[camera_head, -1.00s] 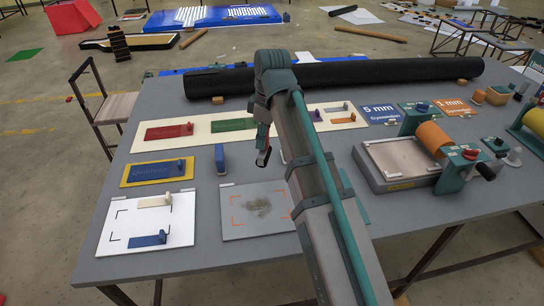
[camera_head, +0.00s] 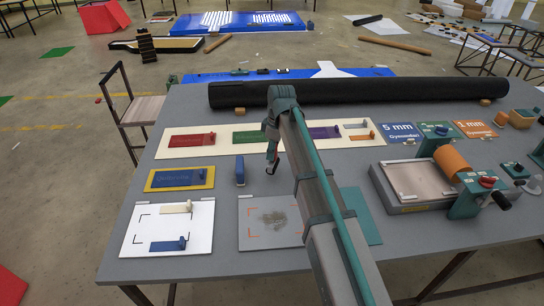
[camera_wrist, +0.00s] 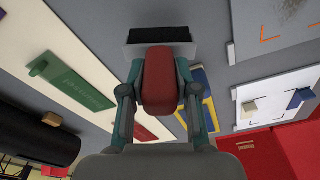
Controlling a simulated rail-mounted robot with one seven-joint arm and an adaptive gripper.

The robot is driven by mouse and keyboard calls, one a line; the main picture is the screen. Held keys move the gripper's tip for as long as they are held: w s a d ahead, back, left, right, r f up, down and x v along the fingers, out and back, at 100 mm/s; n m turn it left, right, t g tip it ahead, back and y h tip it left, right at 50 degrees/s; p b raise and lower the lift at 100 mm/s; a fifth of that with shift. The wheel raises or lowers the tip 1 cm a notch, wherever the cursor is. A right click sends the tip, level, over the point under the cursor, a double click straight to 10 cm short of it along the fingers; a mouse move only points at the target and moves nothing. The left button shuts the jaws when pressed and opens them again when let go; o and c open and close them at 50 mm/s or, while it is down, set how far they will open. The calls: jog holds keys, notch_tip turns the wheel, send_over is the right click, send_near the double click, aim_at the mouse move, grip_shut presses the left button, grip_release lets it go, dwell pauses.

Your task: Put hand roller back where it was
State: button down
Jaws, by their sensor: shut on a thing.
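The hand roller (camera_wrist: 158,82) fills the middle of the wrist view: a rounded red handle with a dark roller (camera_wrist: 160,35) in a pale grey frame at its far end. My gripper (camera_wrist: 157,96) has its two green fingers shut on the sides of the red handle. In the head view my gripper (camera_head: 272,158) hangs in the air, over the area between the green board (camera_head: 248,137) and the sketched grey plate (camera_head: 270,218). In that view the roller is small and mostly hidden by the fingers. I cannot tell its height above the table.
A blue-handled tool (camera_head: 240,172) stands left of my gripper. A long black roll (camera_head: 360,92) lies along the table's back. A white sheet (camera_head: 150,225) with two tools lies front left. A press (camera_head: 420,185) stands right. Bare grey tabletop surrounds the boards.

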jog(key=shift+w+a+f, duration=0.1)
jog(key=shift+w+f, duration=0.15)
jog(key=shift+w, duration=0.05)
jog(key=shift+f+p, duration=0.55)
jog(key=shift+f, duration=1.1)
jog(key=shift+f, duration=0.2)
jog(key=c, duration=0.8)
grip_release()
jog(key=shift+c, duration=0.2)
jog(key=shift+r, duration=0.15)
jog(key=r+b, duration=0.1)
jog(key=r, duration=0.3)
jog(key=d+r+b, duration=0.1)
jog(key=r, duration=0.3)
jog(key=r+b, duration=0.1)
jog(key=r, duration=0.3)
jog(key=shift+s+d, duration=0.2)
jog(key=shift+d, duration=0.05)
